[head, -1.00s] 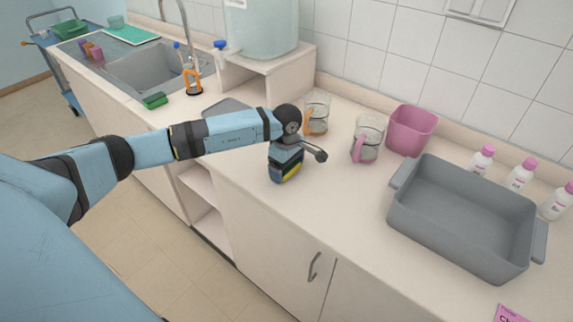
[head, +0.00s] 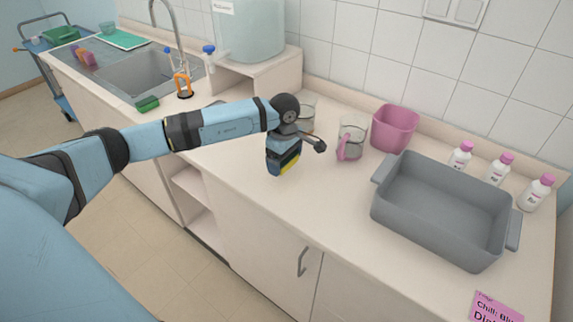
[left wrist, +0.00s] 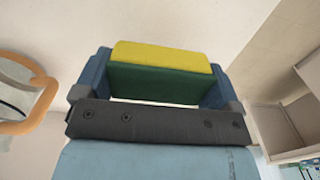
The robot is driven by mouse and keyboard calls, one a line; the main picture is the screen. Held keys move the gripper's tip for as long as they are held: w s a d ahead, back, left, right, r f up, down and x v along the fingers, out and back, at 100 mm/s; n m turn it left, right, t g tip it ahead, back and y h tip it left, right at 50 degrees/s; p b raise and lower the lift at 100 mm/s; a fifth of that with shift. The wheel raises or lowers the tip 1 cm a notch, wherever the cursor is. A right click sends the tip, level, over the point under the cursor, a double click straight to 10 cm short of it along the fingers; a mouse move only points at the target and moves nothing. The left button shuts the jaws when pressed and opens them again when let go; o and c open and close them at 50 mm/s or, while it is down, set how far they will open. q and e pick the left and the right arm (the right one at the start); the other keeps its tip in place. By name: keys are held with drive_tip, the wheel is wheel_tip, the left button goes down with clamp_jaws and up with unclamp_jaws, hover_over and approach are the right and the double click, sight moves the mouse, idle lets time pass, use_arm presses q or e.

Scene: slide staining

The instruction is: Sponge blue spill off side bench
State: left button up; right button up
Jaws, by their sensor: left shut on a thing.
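My left gripper (head: 284,160) is shut on a sponge (head: 290,163) with a yellow layer and a green layer. The sponge also shows in the left wrist view (left wrist: 162,58), held between the two blue fingers (left wrist: 155,82). It is over the side bench (head: 345,205), near the front edge; I cannot tell whether it touches the top. No blue spill shows on the visible bench; my arm and gripper hide part of it. My right gripper is not in view.
Behind the gripper stand a pink-handled glass mug (head: 351,138), an orange-handled mug (left wrist: 28,110) and a pink bin (head: 394,128). A grey tray (head: 440,232) and white bottles (head: 498,170) stand to the right. A sink (head: 140,75) and water tank (head: 247,40) are at the left.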

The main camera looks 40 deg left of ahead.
use_arm(q)
drive_tip(key=shift+r+p, duration=0.55)
drive_tip(key=shift+r, duration=1.15)
drive_tip(key=shift+d, duration=0.1)
